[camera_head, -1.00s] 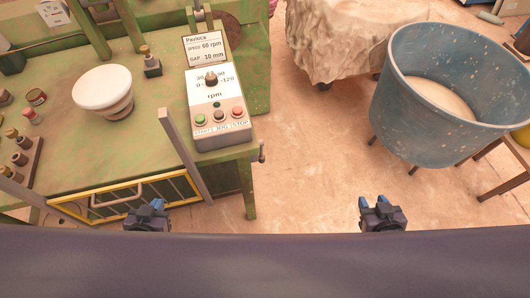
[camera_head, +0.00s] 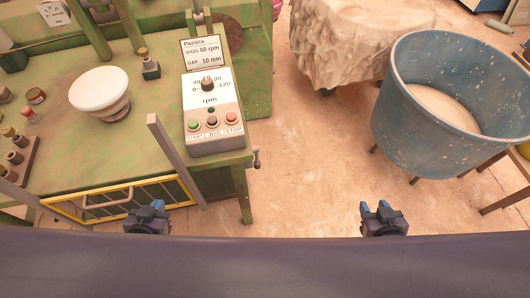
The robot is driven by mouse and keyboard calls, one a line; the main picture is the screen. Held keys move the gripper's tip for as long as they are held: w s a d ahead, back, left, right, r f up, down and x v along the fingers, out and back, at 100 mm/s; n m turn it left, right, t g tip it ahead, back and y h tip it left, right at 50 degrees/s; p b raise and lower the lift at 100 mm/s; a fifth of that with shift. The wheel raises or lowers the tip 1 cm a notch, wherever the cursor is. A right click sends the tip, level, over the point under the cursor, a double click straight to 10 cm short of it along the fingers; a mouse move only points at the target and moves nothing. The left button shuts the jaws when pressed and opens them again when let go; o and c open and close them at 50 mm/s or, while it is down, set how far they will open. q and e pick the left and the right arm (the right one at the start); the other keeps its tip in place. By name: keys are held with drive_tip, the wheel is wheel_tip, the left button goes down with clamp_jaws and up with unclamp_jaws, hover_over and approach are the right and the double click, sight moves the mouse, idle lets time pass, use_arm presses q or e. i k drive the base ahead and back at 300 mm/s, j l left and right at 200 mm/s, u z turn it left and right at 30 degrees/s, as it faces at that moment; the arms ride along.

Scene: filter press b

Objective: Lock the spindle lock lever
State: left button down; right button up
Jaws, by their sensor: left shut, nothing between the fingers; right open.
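My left gripper (camera_head: 151,207) is shut and empty in the head view, low in front of the green bench's yellow-framed guard. My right gripper (camera_head: 373,207) is open and empty, over bare floor to the right of the bench. A small metal lever-like part (camera_head: 256,159) sticks out at the bench's front right corner, beside the control box. I cannot tell for sure that it is the spindle lock lever, nor its setting. Both grippers are apart from it. The control box (camera_head: 212,147) has a dial and several coloured buttons.
The green bench (camera_head: 160,60) carries a white bowl-shaped piece (camera_head: 100,91) and several small weights at left. A grey upright bar (camera_head: 174,158) stands by the yellow guard (camera_head: 121,196). A blue tub (camera_head: 425,130) stands at right. Floor between bench and tub is clear.

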sight(257, 164)
drive_tip(key=i+l+u, duration=0.15)
drive_tip(key=l, duration=0.4)
drive_tip(key=i+l+u, duration=0.15)
drive_tip(key=l, duration=0.45)
drive_tip(key=i+l+u, duration=0.15)
drive_tip(key=l, duration=0.45)
drive_tip(key=l+u, duration=0.15)
drive_tip(key=l, duration=0.45)
